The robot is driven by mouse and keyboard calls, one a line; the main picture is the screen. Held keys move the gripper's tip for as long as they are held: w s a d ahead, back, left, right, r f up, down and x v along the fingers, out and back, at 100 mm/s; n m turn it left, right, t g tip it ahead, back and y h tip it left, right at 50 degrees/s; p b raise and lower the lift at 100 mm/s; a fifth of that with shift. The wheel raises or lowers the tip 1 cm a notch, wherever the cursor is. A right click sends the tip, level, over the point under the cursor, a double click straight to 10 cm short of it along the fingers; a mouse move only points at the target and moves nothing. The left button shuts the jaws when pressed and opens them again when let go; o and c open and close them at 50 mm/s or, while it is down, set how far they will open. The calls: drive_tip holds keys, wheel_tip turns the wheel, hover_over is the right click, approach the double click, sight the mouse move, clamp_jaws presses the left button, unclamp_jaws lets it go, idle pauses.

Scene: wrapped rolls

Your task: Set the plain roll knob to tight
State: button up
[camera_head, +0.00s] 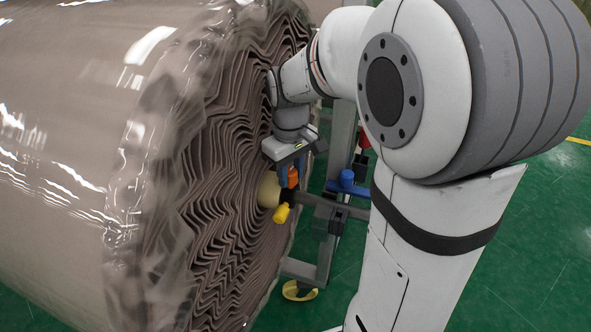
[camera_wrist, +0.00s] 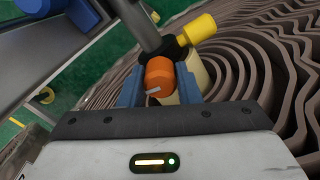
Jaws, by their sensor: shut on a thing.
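The big roll (camera_head: 75,110) is wrapped in clear film, with folded brown layers at its end; the layers also show in the wrist view (camera_wrist: 285,65). An orange knob (camera_wrist: 158,76) with a pale pointer mark sits at the roll's core, by a dark collar on a grey bar. My gripper (camera_wrist: 158,88) has its two blue fingers on either side of the knob and is shut on it. In the head view the orange knob (camera_head: 292,177) shows just below my gripper (camera_head: 286,172). Any tight marking is not readable.
A yellow handle (camera_head: 281,214) sticks out close to the knob, also seen in the wrist view (camera_wrist: 199,29). A grey metal stand (camera_head: 330,235) with a blue knob (camera_head: 347,181) stands right of the roll. Green floor (camera_head: 540,225) is open at the right.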

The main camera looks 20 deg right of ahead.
sight(290, 171)
drive_tip(key=o, duration=1)
drive_tip(key=shift+a+r+p, duration=0.1)
drive_tip(key=shift+r+p, duration=0.85)
drive_tip(key=shift+r, duration=3)
